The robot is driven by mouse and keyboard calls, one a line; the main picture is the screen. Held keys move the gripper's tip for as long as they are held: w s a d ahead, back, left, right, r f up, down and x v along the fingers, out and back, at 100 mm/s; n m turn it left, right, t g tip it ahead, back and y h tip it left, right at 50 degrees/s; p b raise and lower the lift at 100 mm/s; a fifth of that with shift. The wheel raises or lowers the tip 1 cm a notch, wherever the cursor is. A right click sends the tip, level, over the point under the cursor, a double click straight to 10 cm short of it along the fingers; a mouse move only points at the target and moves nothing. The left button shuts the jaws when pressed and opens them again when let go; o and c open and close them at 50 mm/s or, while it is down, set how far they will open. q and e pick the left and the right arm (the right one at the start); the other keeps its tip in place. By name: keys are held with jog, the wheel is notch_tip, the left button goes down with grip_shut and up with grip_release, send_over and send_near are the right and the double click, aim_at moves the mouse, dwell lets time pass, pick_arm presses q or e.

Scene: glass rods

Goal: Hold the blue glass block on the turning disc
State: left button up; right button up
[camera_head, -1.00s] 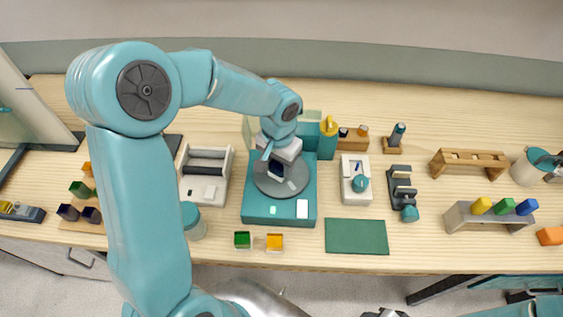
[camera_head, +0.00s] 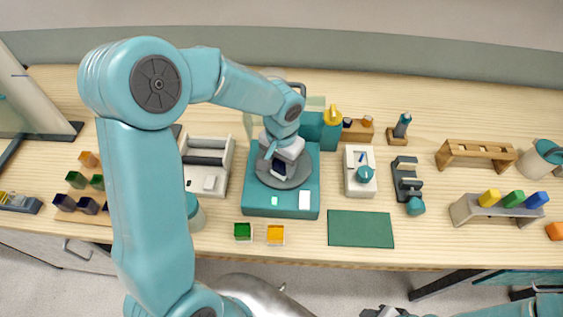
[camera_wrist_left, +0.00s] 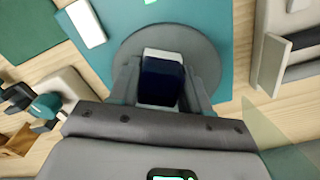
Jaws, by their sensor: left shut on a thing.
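The blue glass block (camera_wrist_left: 163,82) looks dark blue with a pale lower edge in the left wrist view. It is on the grey round disc (camera_wrist_left: 200,53), between the two fingers of my left gripper (camera_wrist_left: 160,90), which is shut on it. In the head view my left gripper (camera_head: 278,166) points down over the disc (camera_head: 292,183), near the disc's middle. There the block is mostly hidden by the gripper. The disc sits on a teal base (camera_head: 256,200) with a white panel at its front. My right gripper cannot be made out clearly at the bottom edge.
Green (camera_head: 243,231) and orange (camera_head: 275,234) pieces stand in front of the base. A grey tray (camera_head: 207,180) is at its left, a white box with a teal knob (camera_head: 360,172) at its right. A green mat (camera_head: 360,229) lies bare. A rack (camera_head: 497,211) holds coloured pieces.

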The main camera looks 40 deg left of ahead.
jog(key=shift+f+b, duration=1.4)
jog(key=shift+f, duration=0.05)
dwell(6.5)
